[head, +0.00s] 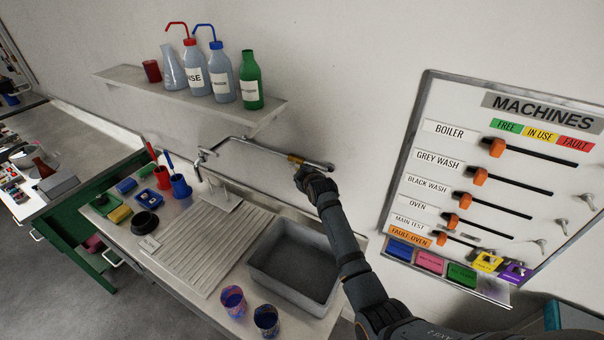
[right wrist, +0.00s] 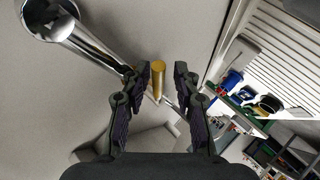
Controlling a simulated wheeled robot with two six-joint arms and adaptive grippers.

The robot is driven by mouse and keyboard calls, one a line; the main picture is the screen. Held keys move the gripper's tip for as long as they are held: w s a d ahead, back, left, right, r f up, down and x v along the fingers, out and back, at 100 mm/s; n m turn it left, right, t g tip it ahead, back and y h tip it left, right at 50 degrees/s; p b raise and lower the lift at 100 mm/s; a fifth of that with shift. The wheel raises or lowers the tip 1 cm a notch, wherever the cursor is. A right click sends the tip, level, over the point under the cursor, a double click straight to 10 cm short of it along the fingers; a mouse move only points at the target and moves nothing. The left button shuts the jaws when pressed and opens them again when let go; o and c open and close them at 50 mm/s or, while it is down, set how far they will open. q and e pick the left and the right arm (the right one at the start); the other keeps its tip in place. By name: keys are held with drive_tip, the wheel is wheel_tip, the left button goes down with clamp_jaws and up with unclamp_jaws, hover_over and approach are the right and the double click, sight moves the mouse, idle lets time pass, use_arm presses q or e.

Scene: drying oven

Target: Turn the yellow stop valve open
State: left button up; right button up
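The yellow stop valve handle (head: 294,159) sits on a chrome pipe (head: 262,150) running along the wall above the sink. My right gripper (head: 301,172) is right at the handle in the head view. In the right wrist view the yellow handle (right wrist: 158,78) stands upright in the picture, between the two fingers of my right gripper (right wrist: 162,85). The fingers are apart, with a gap on the right side of the handle; whether the left finger touches it I cannot tell. My left gripper is not in view.
A grey sink (head: 294,262) and a ribbed drainboard (head: 208,250) lie below the pipe. Two cups stand at the counter's front edge. A shelf (head: 190,92) with bottles hangs above. The machines board (head: 480,190) is on the wall at the right.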

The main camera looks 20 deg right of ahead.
drive_tip(key=shift+r, duration=0.1)
drive_tip(key=v, duration=0.8)
